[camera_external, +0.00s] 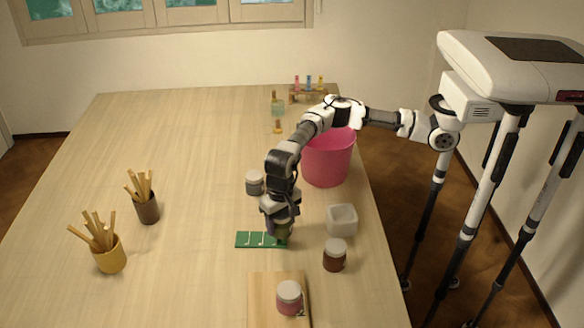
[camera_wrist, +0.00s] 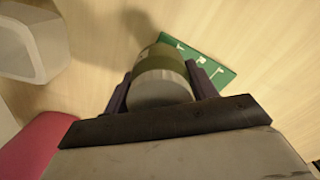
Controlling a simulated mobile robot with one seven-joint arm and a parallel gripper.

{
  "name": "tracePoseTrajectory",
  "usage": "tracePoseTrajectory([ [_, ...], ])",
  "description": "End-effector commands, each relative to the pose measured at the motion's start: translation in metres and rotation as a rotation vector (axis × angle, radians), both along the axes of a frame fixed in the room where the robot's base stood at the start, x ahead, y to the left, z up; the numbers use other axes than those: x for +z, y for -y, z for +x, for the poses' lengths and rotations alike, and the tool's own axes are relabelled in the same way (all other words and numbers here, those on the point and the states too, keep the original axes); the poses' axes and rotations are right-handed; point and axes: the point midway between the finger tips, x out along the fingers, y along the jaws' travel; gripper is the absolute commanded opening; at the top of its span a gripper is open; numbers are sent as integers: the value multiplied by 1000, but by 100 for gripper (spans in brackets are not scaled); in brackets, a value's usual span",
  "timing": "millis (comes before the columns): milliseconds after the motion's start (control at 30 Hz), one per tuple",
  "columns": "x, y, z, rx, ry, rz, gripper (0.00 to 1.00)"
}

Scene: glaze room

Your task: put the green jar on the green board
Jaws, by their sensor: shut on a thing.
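The green jar (camera_wrist: 160,77) has a grey lid and sits between the two fingers of my gripper (camera_wrist: 160,88) in the wrist view. My gripper (camera_external: 282,228) is shut on it. In the external view the jar (camera_external: 282,229) is mostly hidden by my gripper, at the right end of the green board (camera_external: 252,240). The green board (camera_wrist: 213,68) has white marks and lies flat on the table. In the wrist view the jar covers part of it. I cannot tell whether the jar touches the board.
A white square pot (camera_external: 342,220) and a brown jar (camera_external: 334,256) stand right of the board. A pink bucket (camera_external: 328,160) is behind. A wooden board (camera_external: 264,290) with a pink jar (camera_external: 289,297) is in front. A grey jar (camera_external: 254,183) stands behind the board.

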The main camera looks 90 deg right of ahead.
Motion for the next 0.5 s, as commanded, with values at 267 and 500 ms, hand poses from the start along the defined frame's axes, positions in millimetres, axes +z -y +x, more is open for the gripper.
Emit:
tracePoseTrajectory([
  [267, -2, 0, 0, 0, 2, 1, 27],
  [500, -5, 0, 0, 0, 1, 1, 73],
])
